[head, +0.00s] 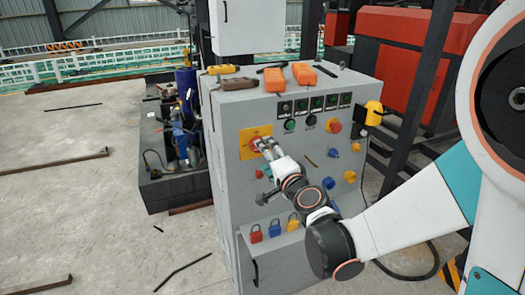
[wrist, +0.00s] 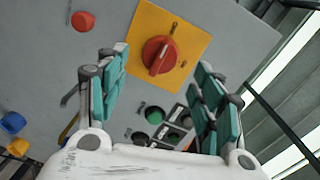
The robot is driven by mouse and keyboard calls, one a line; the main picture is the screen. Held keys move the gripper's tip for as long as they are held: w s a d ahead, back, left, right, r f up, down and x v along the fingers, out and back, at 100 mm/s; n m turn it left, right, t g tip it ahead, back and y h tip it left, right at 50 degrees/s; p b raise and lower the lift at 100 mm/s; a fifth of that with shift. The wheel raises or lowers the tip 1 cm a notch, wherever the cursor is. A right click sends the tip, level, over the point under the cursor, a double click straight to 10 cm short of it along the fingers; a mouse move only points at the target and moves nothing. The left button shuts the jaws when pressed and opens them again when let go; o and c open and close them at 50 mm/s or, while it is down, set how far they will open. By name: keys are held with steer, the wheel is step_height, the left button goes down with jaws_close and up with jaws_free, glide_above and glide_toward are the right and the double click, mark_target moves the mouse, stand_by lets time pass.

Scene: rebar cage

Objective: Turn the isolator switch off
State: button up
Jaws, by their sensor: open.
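The isolator switch is a red rotary knob (wrist: 159,56) on a square yellow plate (wrist: 190,28) on the grey cabinet front. In the wrist view its raised handle runs from upper right to lower left. In the head view the yellow plate (head: 246,134) is at the cabinet's upper left, and my gripper partly hides the knob. My gripper (wrist: 160,78) is open and empty, its teal-padded fingers apart on either side of the knob in the picture. In the head view my gripper (head: 266,147) is close in front of the plate. I cannot tell whether the fingers touch the knob.
The grey cabinet (head: 225,110) carries buttons, lamps and another red knob (head: 333,127). Orange items (head: 303,73) and tools lie on top. A yellow item (head: 373,113) is on the right side.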

steer(key=v, duration=0.7)
steer(key=shift+s+a, duration=0.1)
steer(key=shift+s, duration=0.1)
